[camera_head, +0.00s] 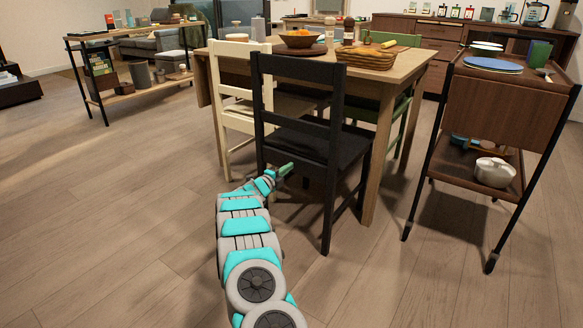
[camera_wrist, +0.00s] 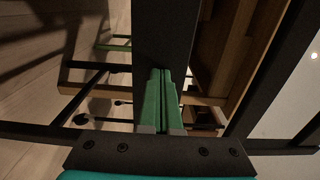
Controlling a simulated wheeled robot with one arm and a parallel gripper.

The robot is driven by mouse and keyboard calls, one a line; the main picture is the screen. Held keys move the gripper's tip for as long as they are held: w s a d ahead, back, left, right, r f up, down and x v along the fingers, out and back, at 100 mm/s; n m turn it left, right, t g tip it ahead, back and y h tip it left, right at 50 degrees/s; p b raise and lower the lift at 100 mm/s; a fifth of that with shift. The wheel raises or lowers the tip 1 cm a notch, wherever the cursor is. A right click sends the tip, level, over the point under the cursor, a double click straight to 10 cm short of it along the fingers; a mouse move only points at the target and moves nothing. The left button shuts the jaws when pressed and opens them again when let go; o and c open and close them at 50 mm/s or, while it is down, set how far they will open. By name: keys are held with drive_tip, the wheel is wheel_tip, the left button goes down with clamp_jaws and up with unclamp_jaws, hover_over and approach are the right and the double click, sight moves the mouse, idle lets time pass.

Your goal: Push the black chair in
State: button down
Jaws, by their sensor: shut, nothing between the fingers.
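The black chair (camera_head: 325,143) stands upright at the near side of the wooden dining table (camera_head: 408,66). Its backrest faces me, and its seat is partly under or close against the table edge; the exact gap is hidden. My gripper (camera_head: 286,169) is low in front of the chair, just below seat height, by the chair's near left leg. In the wrist view my gripper's green fingers (camera_wrist: 161,72) are together with nothing between them. A broad dark bar, likely part of the chair (camera_wrist: 165,32), lies right ahead of the fingertips; I cannot tell whether they touch.
A cream chair (camera_head: 238,117) stands close on the left, and a green chair (camera_head: 402,112) is at the table's far right. A wooden trolley (camera_head: 497,108) with plates stands to the right. A shelf (camera_head: 137,95) stands back left. The floor at left is clear.

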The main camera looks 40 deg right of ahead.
drive_tip(key=shift+d, duration=0.15)
drive_tip(key=shift+x, duration=2.4)
drive_tip(key=x, duration=0.5)
drive_tip(key=shift+b, duration=0.4)
